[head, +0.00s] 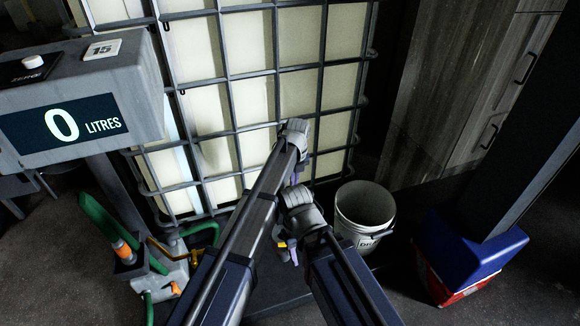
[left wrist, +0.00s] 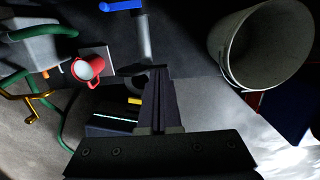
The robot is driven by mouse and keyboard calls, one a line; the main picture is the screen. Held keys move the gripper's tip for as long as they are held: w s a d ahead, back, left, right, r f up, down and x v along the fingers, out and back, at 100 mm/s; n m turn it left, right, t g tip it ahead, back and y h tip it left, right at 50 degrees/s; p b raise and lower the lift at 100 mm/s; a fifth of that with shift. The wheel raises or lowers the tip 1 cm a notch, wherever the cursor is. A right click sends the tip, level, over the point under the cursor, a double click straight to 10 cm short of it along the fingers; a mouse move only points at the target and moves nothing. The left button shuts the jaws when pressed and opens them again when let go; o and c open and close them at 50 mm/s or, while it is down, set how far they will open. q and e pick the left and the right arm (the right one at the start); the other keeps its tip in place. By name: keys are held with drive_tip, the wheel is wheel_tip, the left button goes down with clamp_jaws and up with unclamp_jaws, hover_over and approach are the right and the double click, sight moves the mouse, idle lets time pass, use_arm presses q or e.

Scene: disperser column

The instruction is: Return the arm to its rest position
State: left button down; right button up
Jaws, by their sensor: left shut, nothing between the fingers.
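My left arm (head: 235,245) rises from the bottom of the head view, its upper bend in front of the caged tank. My left gripper (left wrist: 160,80) is shut and empty; its dark fingers stand together in the left wrist view, touching nothing that I can see. In the head view my arm links hide most of it. My other arm (head: 350,285) is bent beside it, to the right. The state of my right gripper cannot be made out.
A pale tank in a grey cage (head: 250,95) stands behind the arms. A white bucket (head: 350,230) is close on their right, also in the left wrist view (left wrist: 228,65). A display reading 0 litres (head: 60,125), a green hose (head: 97,215) and a brass lever (head: 160,247) are left.

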use_arm(q)
drive_tip(key=shift+a, duration=0.1)
drive_tip(key=s+a+n, duration=2.2)
drive_tip(key=s+n, duration=0.1)
drive_tip(key=n, duration=1)
drive_tip(key=s+d+m+g+y, duration=0.1)
drive_tip(key=s+d+m, duration=0.35)
drive_tip(key=d, duration=0.65)
wheel_tip(320, 180, up, 30)
drive_tip(key=p, duration=3)
drive_tip(key=shift+s+a+r, duration=0.15)
drive_tip(key=shift+s+r, duration=0.05)
drive_tip(key=shift+s, duration=0.05)
